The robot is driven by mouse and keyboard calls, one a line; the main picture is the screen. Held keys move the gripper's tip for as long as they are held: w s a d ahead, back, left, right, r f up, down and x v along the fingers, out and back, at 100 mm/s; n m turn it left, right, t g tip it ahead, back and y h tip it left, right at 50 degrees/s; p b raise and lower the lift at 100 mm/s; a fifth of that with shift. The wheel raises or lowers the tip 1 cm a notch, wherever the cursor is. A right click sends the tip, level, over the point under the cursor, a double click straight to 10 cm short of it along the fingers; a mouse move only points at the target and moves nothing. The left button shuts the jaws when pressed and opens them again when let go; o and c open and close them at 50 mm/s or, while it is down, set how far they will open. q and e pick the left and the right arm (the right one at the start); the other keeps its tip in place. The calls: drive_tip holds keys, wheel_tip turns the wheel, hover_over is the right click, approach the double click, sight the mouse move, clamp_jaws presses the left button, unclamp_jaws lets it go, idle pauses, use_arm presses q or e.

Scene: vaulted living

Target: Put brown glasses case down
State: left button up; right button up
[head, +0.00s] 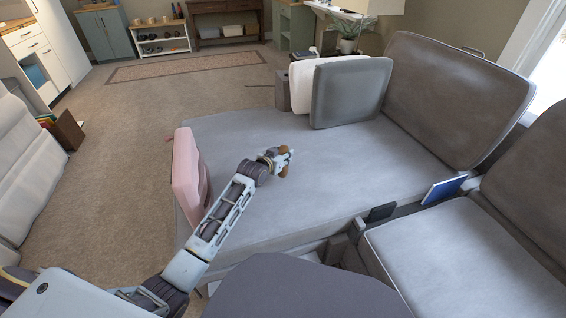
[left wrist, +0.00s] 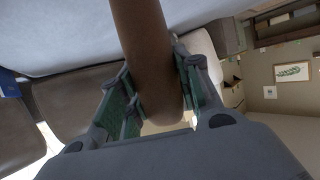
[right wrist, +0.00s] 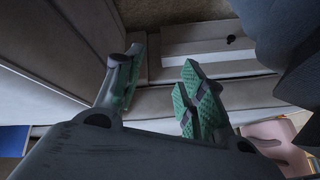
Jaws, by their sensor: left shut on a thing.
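The brown glasses case (left wrist: 148,60) is long and rounded and lies between the fingers of my left gripper (left wrist: 152,112) in the left wrist view. In the head view my left gripper (head: 284,160) is over the grey chaise seat (head: 330,180), shut on the brown case (head: 283,171), which is small and partly hidden by the fingers. I cannot tell whether the case touches the cushion. My right gripper (right wrist: 160,95) shows in the right wrist view with its fingers apart and nothing between them. It is not visible in the head view.
A blue book (head: 444,190) and a dark flat item (head: 381,212) stand in the gap between the seats. The middle of the chaise is clear.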

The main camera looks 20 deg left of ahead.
use_arm(q)
drive_tip(key=shift+f+b, duration=0.7)
drive_tip(key=shift+f, duration=0.95)
use_arm(e)
drive_tip(key=f, duration=0.3)
drive_tip(key=shift+a+f+t, duration=0.15)
drive_tip(key=shift+a+t, duration=0.1)
drive_tip(key=shift+t, duration=0.05)
use_arm(q)
drive_tip(key=o, duration=1)
drive_tip(key=shift+f, duration=0.15)
drive_tip(key=shift+o, duration=0.2)
drive_tip(key=shift+s+r, duration=0.15)
drive_tip(key=shift+r, duration=0.05)
drive_tip(key=shift+p+v, duration=0.5)
drive_tip(key=shift+v, duration=0.35)
drive_tip(key=p+v, duration=0.3)
drive_tip(key=v, duration=0.7)
drive_tip(key=shift+p, duration=0.35)
use_arm(e)
wheel_tip(320, 180, up, 10)
drive_tip(key=d+g, duration=0.1)
drive_tip(key=d, duration=0.1)
drive_tip(key=shift+s+f+n+g+h, duration=0.15)
drive_tip(key=shift+s+n+g+h, duration=0.15)
drive_tip(key=shift+s+g+h, duration=0.1)
